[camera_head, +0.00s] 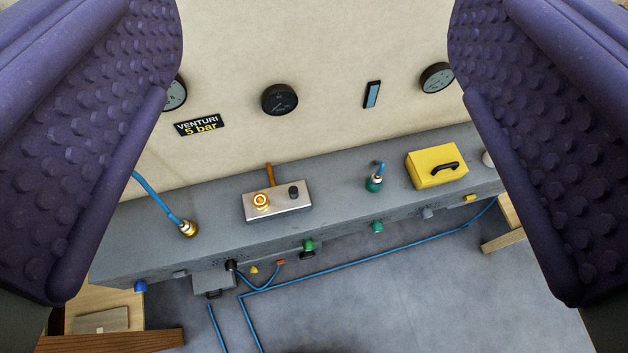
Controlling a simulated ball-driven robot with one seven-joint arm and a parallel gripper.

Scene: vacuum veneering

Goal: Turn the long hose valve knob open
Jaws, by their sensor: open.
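My gripper (315,160) is open, with one purple, bumpy finger at each side of the view and nothing between them. Beyond it, well apart from the fingers, is a long grey bench (335,200). Small coloured knobs sit along its front edge: a green knob (309,245), another green knob (377,227), a blue knob (140,286) and a small yellow one (470,198). I cannot tell which is the long hose valve knob, or how any of them is turned. A long blue hose (360,257) runs along the floor below the bench.
On the bench stand a metal block with brass and black fittings (278,202), a yellow box with a black handle (437,168) and a brass fitting with a blue hose (188,228). Gauges (280,99) and a "VENTURI 5 bar" sign (199,125) are on the wall behind. Wooden furniture (125,341) stands lower left.

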